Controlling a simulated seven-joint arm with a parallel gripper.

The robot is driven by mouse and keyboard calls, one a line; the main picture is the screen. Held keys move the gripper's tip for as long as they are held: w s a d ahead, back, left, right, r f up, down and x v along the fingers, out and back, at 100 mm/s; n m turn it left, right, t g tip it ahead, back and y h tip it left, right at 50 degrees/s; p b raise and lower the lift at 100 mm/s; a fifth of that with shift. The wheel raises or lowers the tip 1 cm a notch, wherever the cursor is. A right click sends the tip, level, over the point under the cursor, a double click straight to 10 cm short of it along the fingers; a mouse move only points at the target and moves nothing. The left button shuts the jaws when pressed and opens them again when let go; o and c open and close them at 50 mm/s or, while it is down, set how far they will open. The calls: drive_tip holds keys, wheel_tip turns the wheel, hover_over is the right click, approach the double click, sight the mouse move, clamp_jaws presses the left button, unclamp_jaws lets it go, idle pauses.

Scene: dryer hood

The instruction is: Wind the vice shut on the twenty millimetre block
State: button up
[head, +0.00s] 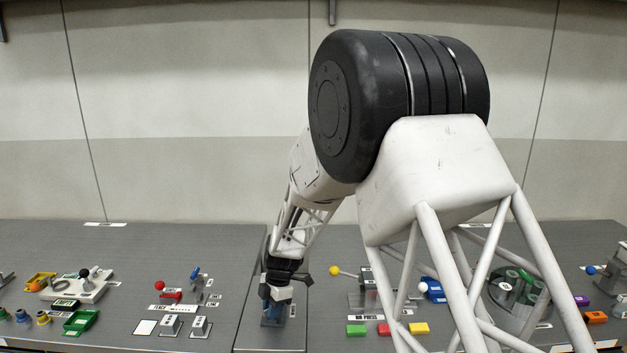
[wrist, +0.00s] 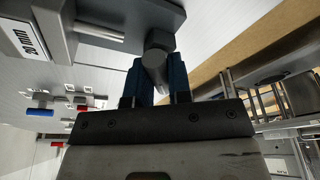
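My gripper (wrist: 160,68) points at a grey vice part in the wrist view. Its two blue fingers stand on either side of a grey rod (wrist: 154,70) that hangs from a round dark hub (wrist: 160,40). The finger gap is narrow, but I cannot tell whether the fingers press on the rod. The grey vice body (wrist: 135,14) is at the top. A pale block marked 20 mm (wrist: 44,30) is at upper left, beside a bright metal bar (wrist: 98,32). In the head view my gripper (head: 274,301) is low over the bench, and it hides most of the vice.
In the head view, a small fixture with red and blue handles (head: 172,295) stands left of my gripper. A yellow-knobbed lever (head: 335,270) is close on the right, with green, red and yellow blocks (head: 383,329) in front. My arm blocks the bench behind it.

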clamp_jaws()
drive_tip(key=shift+m, duration=0.3)
drive_tip(key=shift+m, duration=0.8)
drive_tip(key=shift+m+t, duration=0.3)
drive_tip(key=shift+m, duration=0.1)
drive_tip(key=shift+m+y, duration=0.3)
drive_tip(key=shift+m, duration=0.5)
drive_tip(key=shift+c, duration=0.9)
unclamp_jaws()
drive_tip(key=shift+m+t, duration=0.3)
